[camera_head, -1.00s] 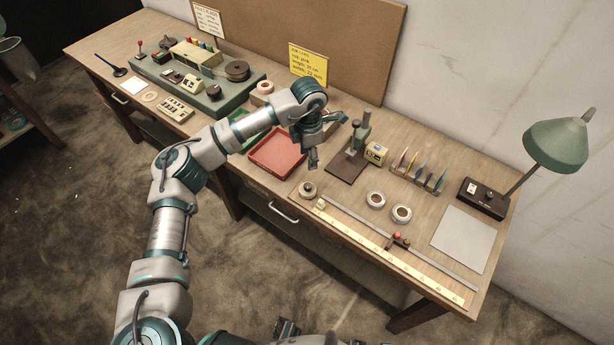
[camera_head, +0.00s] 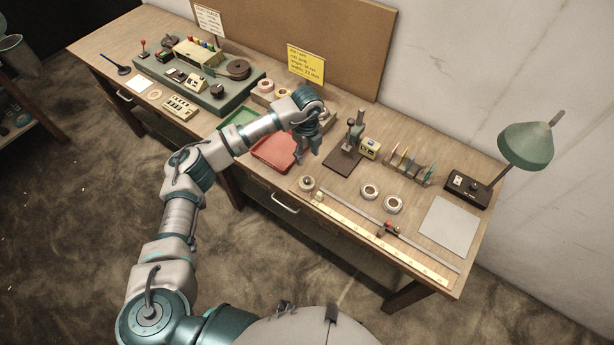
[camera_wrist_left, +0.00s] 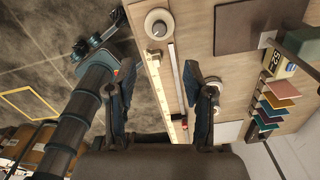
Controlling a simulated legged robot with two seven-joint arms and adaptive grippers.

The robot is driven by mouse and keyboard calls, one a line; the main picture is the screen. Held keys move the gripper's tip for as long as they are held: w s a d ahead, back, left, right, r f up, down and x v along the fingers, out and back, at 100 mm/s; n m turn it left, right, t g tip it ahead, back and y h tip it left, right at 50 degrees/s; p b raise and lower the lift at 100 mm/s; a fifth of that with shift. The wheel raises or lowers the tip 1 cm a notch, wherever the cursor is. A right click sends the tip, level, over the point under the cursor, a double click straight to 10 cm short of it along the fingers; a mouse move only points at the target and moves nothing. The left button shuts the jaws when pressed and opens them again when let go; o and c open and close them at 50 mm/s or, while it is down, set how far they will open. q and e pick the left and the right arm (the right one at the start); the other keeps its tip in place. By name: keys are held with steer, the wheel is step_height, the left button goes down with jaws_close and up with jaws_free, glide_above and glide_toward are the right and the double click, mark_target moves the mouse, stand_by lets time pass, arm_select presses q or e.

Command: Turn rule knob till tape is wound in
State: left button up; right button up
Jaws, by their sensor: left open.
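The rule lies along the front of the bench as a long pale yellow strip (camera_head: 375,238) with a thin grey rail behind it. A small red-topped slider (camera_head: 388,226) sits toward the right part of the rule. My left gripper (camera_head: 308,157) is open and empty, fingers pointing down, above the bench near the red tray and short of the knob. I cannot make out my right gripper.
A red tray (camera_head: 272,155) is beside the left gripper. A small stand on a dark plate (camera_head: 342,161) is to the gripper's right. Two white rolls (camera_head: 370,191) lie behind the rule. A green lamp (camera_head: 525,146) and a grey sheet (camera_head: 448,226) are at the right.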

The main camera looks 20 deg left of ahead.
mark_target(307, 179)
arm_select(q)
step_height(307, 179, down, 14)
steer(key=shift+r, duration=0.25)
jaws_close()
